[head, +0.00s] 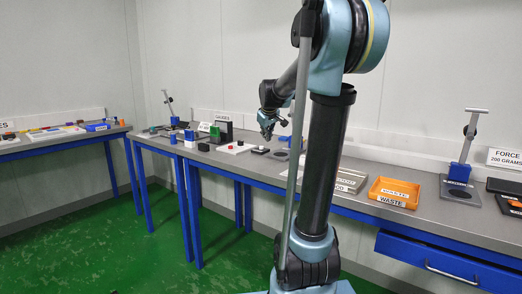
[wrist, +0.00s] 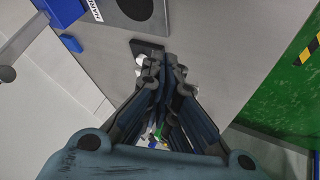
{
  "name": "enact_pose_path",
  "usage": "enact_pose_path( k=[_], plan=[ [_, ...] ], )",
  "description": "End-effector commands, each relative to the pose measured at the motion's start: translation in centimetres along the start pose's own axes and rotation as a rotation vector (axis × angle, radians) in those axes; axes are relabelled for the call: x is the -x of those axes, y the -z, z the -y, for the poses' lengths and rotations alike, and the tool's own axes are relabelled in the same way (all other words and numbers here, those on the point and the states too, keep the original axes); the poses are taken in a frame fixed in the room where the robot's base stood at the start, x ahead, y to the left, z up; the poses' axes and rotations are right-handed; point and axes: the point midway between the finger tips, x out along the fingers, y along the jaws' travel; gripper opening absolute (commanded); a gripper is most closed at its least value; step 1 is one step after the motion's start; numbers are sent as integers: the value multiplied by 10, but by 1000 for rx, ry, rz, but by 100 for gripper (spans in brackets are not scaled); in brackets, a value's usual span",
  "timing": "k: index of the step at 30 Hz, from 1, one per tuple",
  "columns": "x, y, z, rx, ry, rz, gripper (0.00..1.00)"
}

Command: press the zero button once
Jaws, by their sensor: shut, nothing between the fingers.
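My gripper (head: 268,134) is shut and empty, pointing down over the bench in the head view. Just below it is a small black box (head: 260,150) with a pale top. In the wrist view, my closed fingers (wrist: 162,62) lie over a dark box (wrist: 147,47) with a white round part (wrist: 139,60) beside the fingertips, partly hidden. It may be the zero button; no lettering is readable. Whether the fingertips touch it I cannot tell.
A blue stand with a grey plate (wrist: 130,12) is close by in the wrist view. The bench (head: 425,215) also holds an orange waste tray (head: 394,193) and a press stand (head: 461,186) to the right. Green and black blocks (head: 222,131) stand to the left.

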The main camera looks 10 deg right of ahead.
Motion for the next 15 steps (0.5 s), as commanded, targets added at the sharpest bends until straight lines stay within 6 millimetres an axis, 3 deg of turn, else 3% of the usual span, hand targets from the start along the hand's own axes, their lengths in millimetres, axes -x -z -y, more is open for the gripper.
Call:
enact_pose_path(
  k=[9, 15],
  plan=[
    [-40, 82, -42, 113, -55, -77, 0],
    [-60, 116, -59, 164, -83, -112, 0]
  ],
)
